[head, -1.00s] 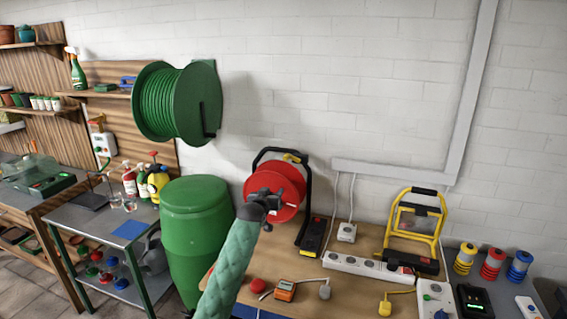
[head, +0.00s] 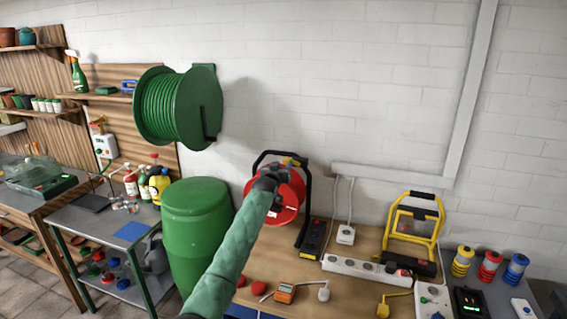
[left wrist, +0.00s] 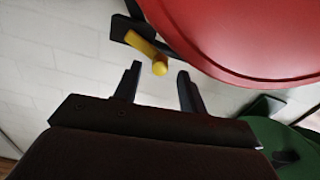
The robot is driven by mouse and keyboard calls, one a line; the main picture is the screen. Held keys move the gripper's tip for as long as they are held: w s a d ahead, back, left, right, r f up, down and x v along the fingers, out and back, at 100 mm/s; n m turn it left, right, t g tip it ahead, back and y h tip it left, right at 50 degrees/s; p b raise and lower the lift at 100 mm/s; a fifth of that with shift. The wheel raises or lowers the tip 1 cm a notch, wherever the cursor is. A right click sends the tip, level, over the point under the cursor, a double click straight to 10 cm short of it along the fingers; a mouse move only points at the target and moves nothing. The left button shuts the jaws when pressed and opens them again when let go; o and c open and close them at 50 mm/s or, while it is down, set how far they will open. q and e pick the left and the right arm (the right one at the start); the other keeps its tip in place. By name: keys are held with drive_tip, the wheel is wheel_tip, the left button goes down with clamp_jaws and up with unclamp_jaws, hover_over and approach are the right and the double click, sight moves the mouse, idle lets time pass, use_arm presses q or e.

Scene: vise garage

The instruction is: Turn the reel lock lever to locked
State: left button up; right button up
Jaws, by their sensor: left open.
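The red cable reel (head: 290,210) stands in a black frame on the wooden bench. The yellow lock lever (head: 292,160) sits at the top of the frame; in the left wrist view the lever (left wrist: 147,48) slants down to a round yellow knob. My left gripper (head: 270,177) is in front of the reel, covering part of it. In the left wrist view my left gripper (left wrist: 158,82) is open, with the knob just beyond and roughly between its fingertips; I cannot tell whether they touch. My right gripper is not in view.
A green hose reel (head: 180,105) hangs on the wall at left, above a green barrel (head: 195,225). A power strip (head: 358,268) and a yellow work lamp (head: 412,228) stand right of the reel. A small orange meter (head: 285,292) lies at the bench front.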

use_arm(q)
drive_tip(key=shift+w+d, duration=0.2)
drive_tip(key=shift+w, duration=0.45)
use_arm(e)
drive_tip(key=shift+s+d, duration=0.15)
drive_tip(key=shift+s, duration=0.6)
use_arm(q)
clamp_jaws()
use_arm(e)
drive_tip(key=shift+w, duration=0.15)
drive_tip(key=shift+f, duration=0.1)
